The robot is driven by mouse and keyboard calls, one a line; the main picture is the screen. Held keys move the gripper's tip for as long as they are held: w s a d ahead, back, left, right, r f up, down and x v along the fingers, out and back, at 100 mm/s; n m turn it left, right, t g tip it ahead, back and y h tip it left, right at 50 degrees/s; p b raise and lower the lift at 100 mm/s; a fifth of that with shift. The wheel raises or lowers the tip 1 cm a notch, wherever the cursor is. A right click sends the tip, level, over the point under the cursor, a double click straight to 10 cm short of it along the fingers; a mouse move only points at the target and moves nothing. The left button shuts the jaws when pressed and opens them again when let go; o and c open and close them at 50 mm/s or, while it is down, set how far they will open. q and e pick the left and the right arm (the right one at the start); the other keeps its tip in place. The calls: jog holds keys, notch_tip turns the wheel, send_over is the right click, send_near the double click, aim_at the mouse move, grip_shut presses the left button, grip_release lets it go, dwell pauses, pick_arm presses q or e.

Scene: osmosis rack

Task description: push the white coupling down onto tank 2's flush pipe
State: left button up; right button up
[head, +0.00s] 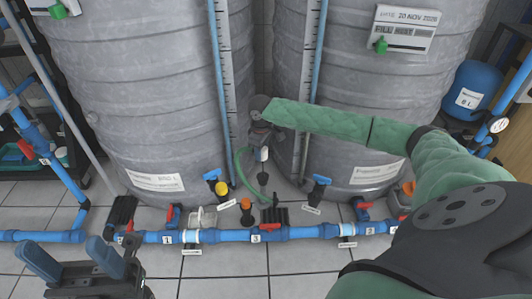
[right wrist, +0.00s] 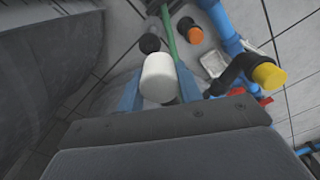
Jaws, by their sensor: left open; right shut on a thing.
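My right gripper (head: 262,143) reaches in from the right between the two grey tanks and points down. It is shut on the white coupling (head: 263,154). In the right wrist view the coupling (right wrist: 158,78) sits between the two blue fingers, above the floor pipework. A dark piece (head: 263,178) shows just below it in the head view. A pipe section labelled 2 (head: 370,230) runs at lower right. I cannot tell which stub is tank 2's flush pipe, or whether the coupling touches anything. My left gripper (head: 66,250) is open and empty at lower left.
A green hose (head: 240,165) loops beside the right gripper. A blue floor pipe (head: 225,235) with several valves crosses in front of the tanks. An orange cap (right wrist: 195,34) and a yellow cap (right wrist: 268,74) stand near the coupling. Tiled floor in front is clear.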

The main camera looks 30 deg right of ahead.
jog(key=w+a+r+m, duration=0.2)
jog(key=a+r, duration=0.3)
jog(key=a, duration=0.6)
jog(key=w+a+r+m, duration=0.2)
jog(key=a+r+m, duration=0.2)
jog(key=a, duration=0.6)
notch_tip(320, 180, up, 3)
jog(key=shift+w+a+f+p, duration=0.2)
jog(key=shift+w+a+p, duration=0.15)
jog(key=shift+p, duration=0.1)
